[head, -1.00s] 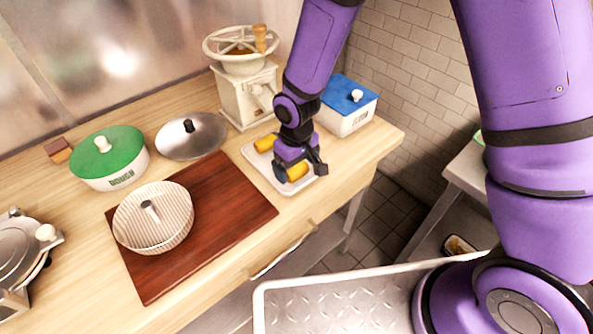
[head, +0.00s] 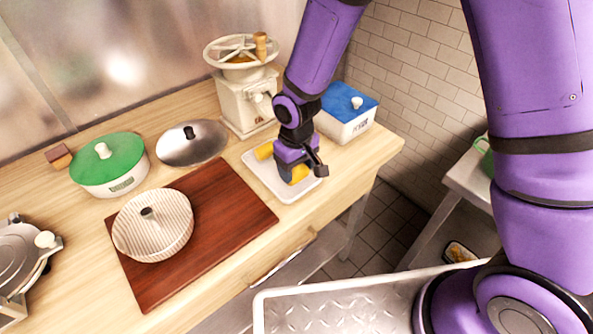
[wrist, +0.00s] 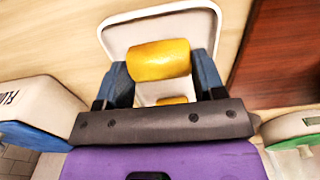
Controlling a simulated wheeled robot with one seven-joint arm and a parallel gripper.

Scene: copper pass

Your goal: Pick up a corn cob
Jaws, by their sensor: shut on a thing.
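My gripper (head: 302,173) is shut on a yellow corn cob (wrist: 158,60) at the white tray on the counter. In the wrist view the cob lies crosswise between the two fingers; in the head view part of this cob (head: 299,175) shows between them. I cannot tell whether it is clear of the tray. A second corn cob (head: 264,150) lies on the tray behind the gripper. It also shows partly in the wrist view (wrist: 172,100), mostly hidden by the gripper body.
The white tray (head: 284,194) sits near the counter's front right edge. A blue-lidded box (head: 347,108) and a grinder (head: 244,98) stand behind it. A brown board (head: 236,216) with a ribbed round dish (head: 153,238) lies to the left, near a green-lidded pot (head: 110,165).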

